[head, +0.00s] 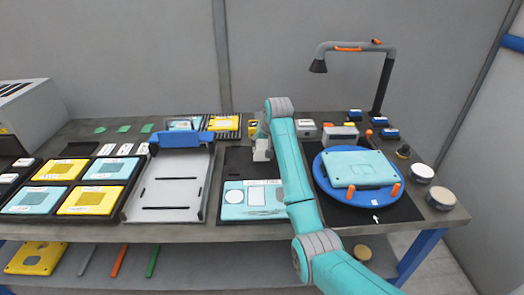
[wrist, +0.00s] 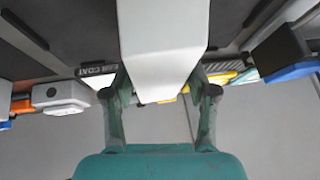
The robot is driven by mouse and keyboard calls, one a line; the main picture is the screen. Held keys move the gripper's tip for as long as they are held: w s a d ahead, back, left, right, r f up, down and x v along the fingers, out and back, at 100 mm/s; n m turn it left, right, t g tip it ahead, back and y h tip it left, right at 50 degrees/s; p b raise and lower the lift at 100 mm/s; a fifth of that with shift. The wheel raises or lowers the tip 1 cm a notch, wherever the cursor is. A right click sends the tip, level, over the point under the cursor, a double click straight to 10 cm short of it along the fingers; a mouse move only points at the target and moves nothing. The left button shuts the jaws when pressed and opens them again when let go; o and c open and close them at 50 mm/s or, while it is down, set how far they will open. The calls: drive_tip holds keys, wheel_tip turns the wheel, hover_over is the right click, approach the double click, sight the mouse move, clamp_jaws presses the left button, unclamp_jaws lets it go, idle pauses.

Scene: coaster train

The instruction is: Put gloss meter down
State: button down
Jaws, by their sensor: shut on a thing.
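The gloss meter (wrist: 162,40) is a white block with slanted sides. In the wrist view it fills the top middle, between the two fingers of my gripper (wrist: 160,92), which is shut on it. In the head view a small part of the white block (head: 262,150) shows left of my teal arm, above a dark mat (head: 237,157). The arm hides much of the gripper there. I cannot tell whether the block touches the mat.
A grey tray (head: 165,195) with a blue bar is to the left. A blue turntable (head: 322,180) with a teal panel stands right, under a lamp (head: 384,75). Small grey boxes (head: 305,128) stand behind.

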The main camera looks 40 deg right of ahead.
drive_tip(key=shift+f, duration=1.8)
drive_tip(key=shift+c, duration=1.6)
unclamp_jaws()
drive_tip(key=shift+f, duration=0.1)
drive_tip(key=v, duration=1.2)
drive_tip(key=shift+s, duration=0.1)
